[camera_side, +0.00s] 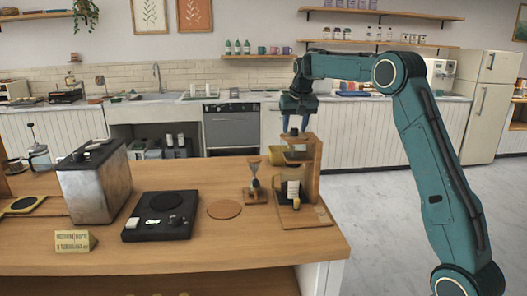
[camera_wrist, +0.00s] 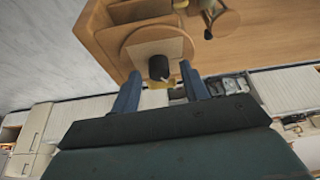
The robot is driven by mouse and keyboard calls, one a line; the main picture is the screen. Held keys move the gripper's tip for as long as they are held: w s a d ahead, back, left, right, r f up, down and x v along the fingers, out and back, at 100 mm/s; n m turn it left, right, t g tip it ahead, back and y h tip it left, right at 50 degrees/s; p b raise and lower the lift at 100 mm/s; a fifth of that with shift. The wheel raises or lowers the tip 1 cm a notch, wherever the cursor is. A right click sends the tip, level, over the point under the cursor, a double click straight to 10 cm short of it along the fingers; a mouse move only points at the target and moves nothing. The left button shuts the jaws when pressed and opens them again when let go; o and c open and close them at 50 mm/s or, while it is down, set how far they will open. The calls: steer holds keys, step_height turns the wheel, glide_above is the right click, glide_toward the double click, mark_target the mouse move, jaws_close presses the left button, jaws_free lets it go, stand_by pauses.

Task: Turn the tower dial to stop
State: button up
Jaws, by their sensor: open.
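The wooden tower (camera_side: 312,160) stands near the right end of the wooden counter, with a glass vessel (camera_side: 291,187) in its lower part. My gripper (camera_side: 294,128) points down just above the tower's top; its blue fingers are apart. In the wrist view, a short black knob (camera_wrist: 158,68), which looks like the dial, shows between the two fingers of my gripper (camera_wrist: 160,72). Gaps show on both sides of the knob, and I cannot tell whether either finger touches it. The dial's markings and pointer are not readable in either view.
Left of the tower stand a small hourglass-shaped dripper stand (camera_side: 254,180), a round brown coaster (camera_side: 224,209), a black scale (camera_side: 161,216) and a steel grinder-like box (camera_side: 94,182). A small sign (camera_side: 75,241) is at the front.

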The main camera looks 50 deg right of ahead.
steer(key=v, duration=1.2)
steer(key=s+a+n+t, duration=0.1)
steer(key=s+a+n, duration=0.4)
steer(key=s+a, duration=1.1)
steer(key=shift+s+f+t+y, duration=0.25)
steer(key=shift+s+t+y, duration=0.05)
steer(key=shift+s, duration=0.05)
stand_by(0.6)
steer(key=shift+a, duration=0.1)
steer(key=w+d+r+m, duration=0.1)
steer(key=w+d, duration=1.4)
steer(key=d, duration=0.2)
steer(key=shift+r+m, duration=0.4)
